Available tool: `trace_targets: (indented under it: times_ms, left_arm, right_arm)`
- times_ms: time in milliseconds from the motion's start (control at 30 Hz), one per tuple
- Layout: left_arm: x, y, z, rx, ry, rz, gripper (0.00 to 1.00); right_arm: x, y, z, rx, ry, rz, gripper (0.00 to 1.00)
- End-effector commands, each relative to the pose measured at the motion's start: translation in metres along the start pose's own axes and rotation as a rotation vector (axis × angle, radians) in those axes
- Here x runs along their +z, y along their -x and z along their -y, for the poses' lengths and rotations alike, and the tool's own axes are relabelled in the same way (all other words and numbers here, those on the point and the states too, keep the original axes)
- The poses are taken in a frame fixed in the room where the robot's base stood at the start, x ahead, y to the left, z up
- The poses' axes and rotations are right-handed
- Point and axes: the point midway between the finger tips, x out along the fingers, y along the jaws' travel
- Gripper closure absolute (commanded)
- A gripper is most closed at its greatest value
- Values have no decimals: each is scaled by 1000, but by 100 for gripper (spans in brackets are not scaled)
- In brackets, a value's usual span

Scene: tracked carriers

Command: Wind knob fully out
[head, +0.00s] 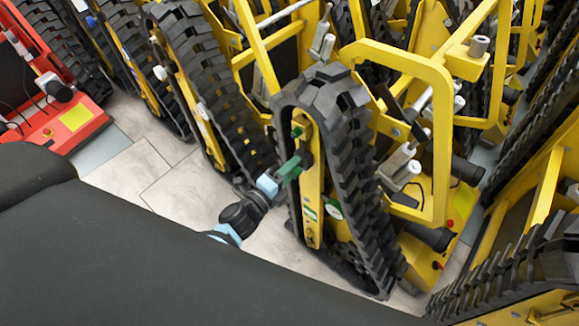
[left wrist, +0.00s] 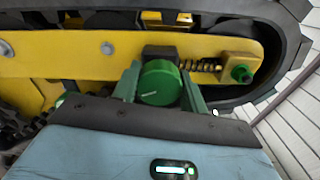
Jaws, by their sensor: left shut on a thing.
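A round green knob (left wrist: 160,78) with a white line on its face sits on the yellow side plate of a tracked carrier in the left wrist view. My left gripper (head: 294,166) reaches the side of the yellow tracked carrier (head: 312,195) in the head view. Its green fingers stand on both sides of the knob and are shut on it. In the head view the gripper largely hides the knob. A spring (left wrist: 203,65) and a smaller green end piece (left wrist: 241,73) lie to the right of the knob. My right gripper is not in view.
A black rubber track (head: 355,185) runs round the side plate close to the gripper. More yellow carriers stand tightly packed behind and to the right. A red machine (head: 65,128) is at the left. Grey floor tiles (head: 150,165) are clear between them.

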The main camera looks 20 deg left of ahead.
Motion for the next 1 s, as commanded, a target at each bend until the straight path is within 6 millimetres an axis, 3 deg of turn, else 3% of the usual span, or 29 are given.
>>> trace_targets:
  times_ms: [700,1000]
  left_arm:
    - [-1,-1,2,-2,672,-3,80]
    - [-1,-2,2,-1,878,-3,80]
  right_arm:
    - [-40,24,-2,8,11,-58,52]
    - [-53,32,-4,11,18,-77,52]
